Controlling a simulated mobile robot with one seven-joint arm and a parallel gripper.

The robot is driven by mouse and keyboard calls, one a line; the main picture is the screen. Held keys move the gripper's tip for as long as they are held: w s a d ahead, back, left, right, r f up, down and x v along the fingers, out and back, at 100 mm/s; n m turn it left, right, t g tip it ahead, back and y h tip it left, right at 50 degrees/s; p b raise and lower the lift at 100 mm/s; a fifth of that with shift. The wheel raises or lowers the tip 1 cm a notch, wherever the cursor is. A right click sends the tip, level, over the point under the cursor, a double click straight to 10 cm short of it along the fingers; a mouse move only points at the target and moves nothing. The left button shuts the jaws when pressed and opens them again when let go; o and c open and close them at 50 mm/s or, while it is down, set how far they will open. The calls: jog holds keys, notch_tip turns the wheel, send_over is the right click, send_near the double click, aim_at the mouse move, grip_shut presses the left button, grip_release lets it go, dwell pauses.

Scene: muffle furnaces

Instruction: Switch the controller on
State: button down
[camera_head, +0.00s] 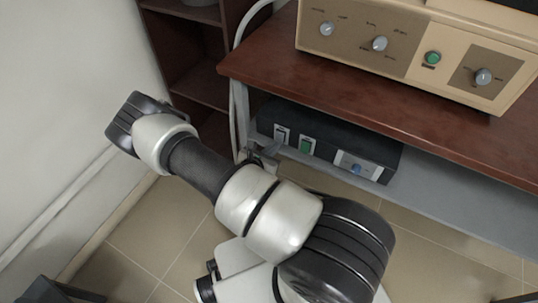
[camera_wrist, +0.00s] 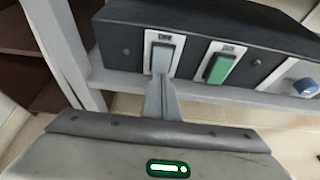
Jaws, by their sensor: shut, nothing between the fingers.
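The controller is a black box (camera_head: 335,133) on the grey shelf under the table. It also shows in the wrist view (camera_wrist: 122,42). Its front has a pale rocker switch (camera_wrist: 164,47) in a white frame at the left, a green switch (camera_wrist: 219,67) beside it and a blue knob (camera_wrist: 304,86) at the right. My gripper (camera_wrist: 160,84) is shut and empty, with its fingertips at the lower part of the pale switch. The fingertips hide that part, and I cannot tell whether they touch it. In the head view, my gripper (camera_head: 266,154) is just below and left of the switches.
A beige furnace unit (camera_head: 405,48) with grey knobs and a green button stands on the brown tabletop (camera_head: 300,78) above. A grey table leg (camera_wrist: 62,45) rises left of the controller. A brown shelf unit (camera_head: 185,55) stands behind. Tiled floor (camera_head: 440,245) is clear at right.

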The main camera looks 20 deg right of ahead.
jog(key=shift+w+d, duration=0.15)
jog(key=shift+d, duration=0.05)
jog(key=shift+f, duration=0.1)
jog(key=shift+w+d+h+b, duration=0.15)
jog(key=shift+h+b, duration=0.15)
jog(key=shift+b, duration=0.1)
jog(key=shift+r+p, duration=0.8)
jog(key=shift+r, duration=0.05)
jog(key=shift+d, duration=0.1)
